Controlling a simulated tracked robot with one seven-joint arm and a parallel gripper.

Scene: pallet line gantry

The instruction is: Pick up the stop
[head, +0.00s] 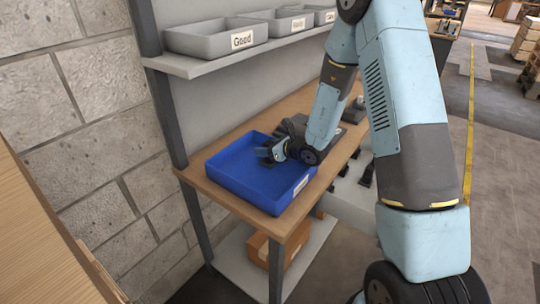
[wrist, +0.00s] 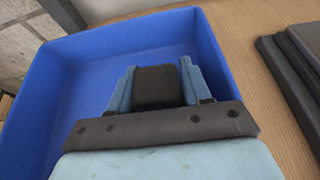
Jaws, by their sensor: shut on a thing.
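My gripper (head: 268,153) is over the blue tray (head: 236,192) on the wooden bench. In the wrist view my gripper (wrist: 157,83) has its two light-blue fingers closed on the sides of a black block, which I take to be the stop (wrist: 155,88). The blue tray (wrist: 92,82) shows behind and around the fingers in the wrist view, and its visible floor is bare. The block's underside is hidden, so I cannot tell whether it touches the tray floor. In the head view the block is too small and dark to make out clearly.
Dark flat slabs (wrist: 292,75) lie on the bench to the right of the tray. Labelled grey bins (head: 215,40) stand on a shelf (head: 185,66) above the bench. A brown box (head: 262,250) sits on the lower shelf. A block wall (head: 85,130) is at the left.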

